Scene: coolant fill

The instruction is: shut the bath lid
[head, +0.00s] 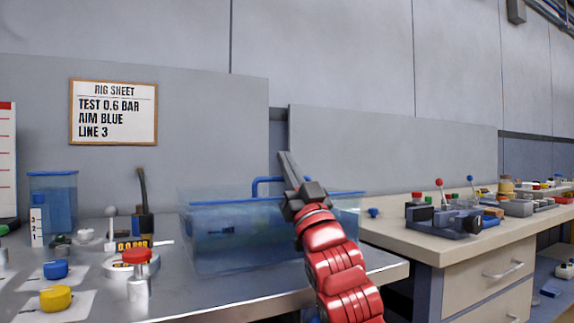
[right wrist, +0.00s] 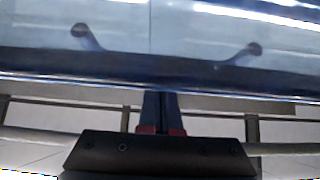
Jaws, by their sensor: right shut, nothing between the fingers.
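The bath (head: 225,245) is a translucent blue tank on the metal bench, left of and behind my right arm. Its lid (head: 335,194) is a clear panel with a blue edge and a blue bar handle (head: 262,186). Whether the lid lies flat or is slightly raised I cannot tell. My right gripper (head: 285,156) is shut and empty, fingers pointing up, in front of the handle in the picture; it hides part of lid and handle. In the right wrist view, the gripper (right wrist: 160,95) points at the clear panel's blue edge (right wrist: 60,84); contact is unclear. My left gripper is out of view.
Left of the bath are a red-topped post (head: 137,258), a small display (head: 133,245), blue and yellow knobs (head: 57,299) and a blue container (head: 53,200). A beige workbench (head: 430,245) with fixtures stands at the right. A grey panel is behind.

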